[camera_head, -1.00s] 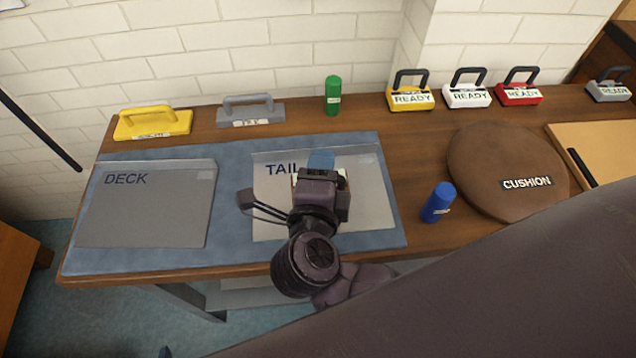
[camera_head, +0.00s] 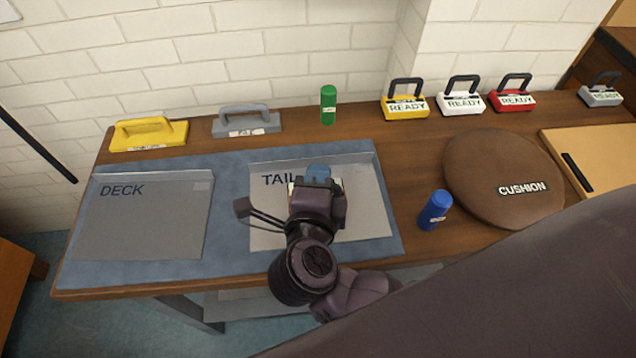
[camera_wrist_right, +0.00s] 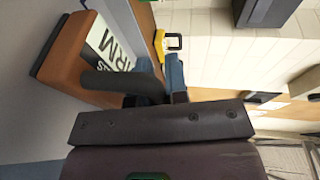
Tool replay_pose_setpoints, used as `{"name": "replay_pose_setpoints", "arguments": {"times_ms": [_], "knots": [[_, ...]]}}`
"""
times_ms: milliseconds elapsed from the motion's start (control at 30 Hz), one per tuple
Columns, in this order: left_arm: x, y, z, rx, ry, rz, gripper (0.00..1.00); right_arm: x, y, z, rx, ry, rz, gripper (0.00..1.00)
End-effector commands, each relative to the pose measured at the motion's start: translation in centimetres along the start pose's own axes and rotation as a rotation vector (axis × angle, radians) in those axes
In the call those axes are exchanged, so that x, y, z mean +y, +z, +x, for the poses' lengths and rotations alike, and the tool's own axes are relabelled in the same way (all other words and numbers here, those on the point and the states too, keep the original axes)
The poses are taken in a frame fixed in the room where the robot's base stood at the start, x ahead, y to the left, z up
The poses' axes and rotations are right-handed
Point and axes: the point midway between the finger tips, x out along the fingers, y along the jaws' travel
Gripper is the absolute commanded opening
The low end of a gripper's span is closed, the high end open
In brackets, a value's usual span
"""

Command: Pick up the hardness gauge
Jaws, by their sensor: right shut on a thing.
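My right gripper (camera_head: 318,176) is over the tray marked TAIL (camera_head: 365,215). In the right wrist view its blue-tipped fingers (camera_wrist_right: 160,82) are shut on the dark handle of an orange-brown block (camera_wrist_right: 68,62), probably the hardness gauge. The block has a white label (camera_wrist_right: 108,42) on which the letters "RM" show. In the head view my gripper hides most of the block, with only slivers at its sides. I cannot tell whether the block touches the tray. My left gripper is not in view.
A tray marked DECK (camera_head: 140,225) lies at left on the blue mat (camera_head: 230,215). Yellow (camera_head: 150,134) and grey (camera_head: 246,122) handled blocks and a green cylinder (camera_head: 328,106) stand behind. A blue cylinder (camera_head: 435,211) and brown cushion (camera_head: 500,165) are at right.

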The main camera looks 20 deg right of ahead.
Motion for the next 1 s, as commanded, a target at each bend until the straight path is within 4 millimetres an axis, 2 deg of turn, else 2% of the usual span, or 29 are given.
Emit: {"name": "replay_pose_setpoints", "arguments": {"times_ms": [167, 400, 767, 1000], "knots": [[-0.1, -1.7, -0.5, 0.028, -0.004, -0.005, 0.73, -1.9, -0.1, -0.3, 0.000, -0.010, 0.006, 0.00], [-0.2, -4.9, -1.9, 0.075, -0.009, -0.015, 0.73, -5.7, -0.3, -1.1, -0.001, -0.015, 0.010, 0.00], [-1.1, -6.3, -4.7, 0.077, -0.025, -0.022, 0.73, -11.0, -0.5, -2.1, 0.000, -0.009, 0.007, 0.00], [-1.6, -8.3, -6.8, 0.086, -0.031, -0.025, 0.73, -14.2, -0.7, -2.8, -0.001, -0.007, 0.004, 0.00]]}}
